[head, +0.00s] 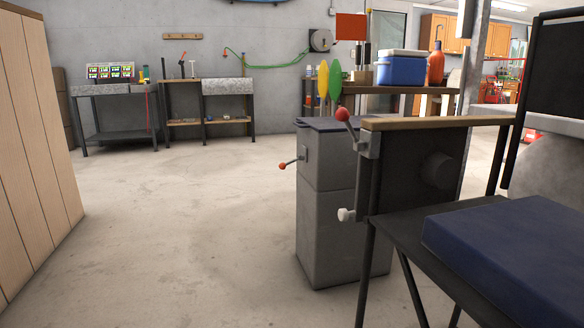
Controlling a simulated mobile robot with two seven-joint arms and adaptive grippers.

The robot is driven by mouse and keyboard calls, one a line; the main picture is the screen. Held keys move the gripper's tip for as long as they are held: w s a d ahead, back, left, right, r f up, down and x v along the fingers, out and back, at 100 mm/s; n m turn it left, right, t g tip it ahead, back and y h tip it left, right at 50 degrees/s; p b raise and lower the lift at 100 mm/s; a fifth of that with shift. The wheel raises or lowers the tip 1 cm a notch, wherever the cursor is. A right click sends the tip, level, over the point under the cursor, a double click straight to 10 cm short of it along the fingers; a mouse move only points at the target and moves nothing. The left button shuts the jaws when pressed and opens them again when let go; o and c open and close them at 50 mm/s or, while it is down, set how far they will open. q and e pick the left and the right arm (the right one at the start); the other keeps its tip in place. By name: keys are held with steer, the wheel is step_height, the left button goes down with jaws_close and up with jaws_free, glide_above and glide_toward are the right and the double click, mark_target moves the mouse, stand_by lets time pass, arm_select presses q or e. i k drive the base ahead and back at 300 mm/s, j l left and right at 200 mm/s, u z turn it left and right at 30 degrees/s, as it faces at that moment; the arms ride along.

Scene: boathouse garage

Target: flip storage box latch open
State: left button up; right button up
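A tall grey storage box (328,220) with a dark lid (312,124) stands on the floor right of the middle. On its left side is a small bracket with a thin lever ending in an orange-red ball (282,166), which looks like its latch. The lever points left and slightly down. A second lever with a larger red ball (343,114) sits on a metal bracket at the end of the nearer bench and partly covers the box. Neither of my grippers is in view.
The nearer wood-edged bench (430,123) and a table with a dark blue pad (515,245) fill the right. A wooden panel (30,140) stands at left. A blue cooler (402,68) rests on a shelf behind. The concrete floor (180,240) left of the box is clear.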

mark_target(282, 166)
steer(key=j+u, duration=0.15)
steer(key=u, duration=0.25)
steer(key=i+j+u, duration=0.15)
steer(key=u, duration=0.25)
steer(key=i+j+u, duration=0.1)
steer(key=i+u, duration=0.2)
steer(key=i+l+z, duration=0.2)
steer(key=i+z, duration=0.15)
steer(key=i, duration=0.35)
steer(key=i+z, duration=0.35)
steer(key=i, duration=0.35)
steer(key=i+l+z, duration=0.1)
steer(key=i+z, duration=0.45)
steer(key=z, duration=0.2)
steer(key=i+j+z, duration=0.1)
steer(key=i+z, duration=0.3)
steer(key=l, duration=0.1)
steer(key=u, duration=0.05)
